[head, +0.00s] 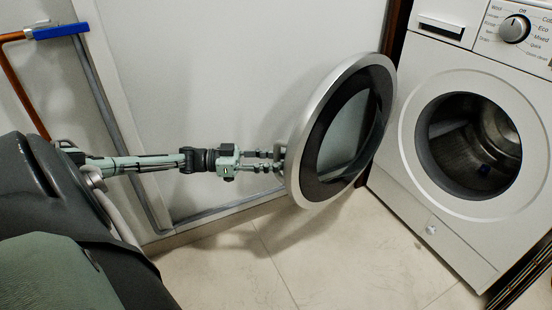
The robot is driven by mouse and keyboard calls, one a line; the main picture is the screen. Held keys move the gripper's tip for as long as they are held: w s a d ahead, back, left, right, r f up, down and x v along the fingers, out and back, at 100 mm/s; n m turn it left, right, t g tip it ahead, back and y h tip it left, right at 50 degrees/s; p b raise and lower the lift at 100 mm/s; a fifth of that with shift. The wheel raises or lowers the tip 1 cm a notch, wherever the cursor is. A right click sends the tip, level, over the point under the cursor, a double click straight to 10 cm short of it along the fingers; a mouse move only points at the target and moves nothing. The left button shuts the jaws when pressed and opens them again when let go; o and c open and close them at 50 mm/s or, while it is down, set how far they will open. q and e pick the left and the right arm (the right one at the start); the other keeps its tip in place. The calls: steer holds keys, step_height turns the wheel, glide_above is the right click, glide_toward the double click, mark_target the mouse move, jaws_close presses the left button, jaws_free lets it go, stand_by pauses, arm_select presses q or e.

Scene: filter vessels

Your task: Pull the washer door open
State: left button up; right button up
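The washer (470,130) stands at the right, and its round opening shows the dark drum inside. The washer door (345,130), a round glass pane with a silver rim, is swung wide open to the left of the opening. My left gripper (276,160) reaches in from the left to the door's near left edge. Its two fingers run side by side up to the rim. The tips are partly hidden at the rim, so I cannot tell whether they grip the door. My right gripper is out of view.
A white wall panel (240,75) stands close behind my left arm. A copper pipe with a blue valve handle (60,31) is at the upper left. The tiled floor (330,255) below the door is clear.

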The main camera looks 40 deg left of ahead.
arm_select(q)
steer(key=shift+w+r, duration=0.15)
steer(key=shift+w, duration=0.05)
steer(key=shift+r, duration=0.15)
step_height(320, 180, up, 10)
steer(key=shift+d, duration=0.1)
stand_by(0.3)
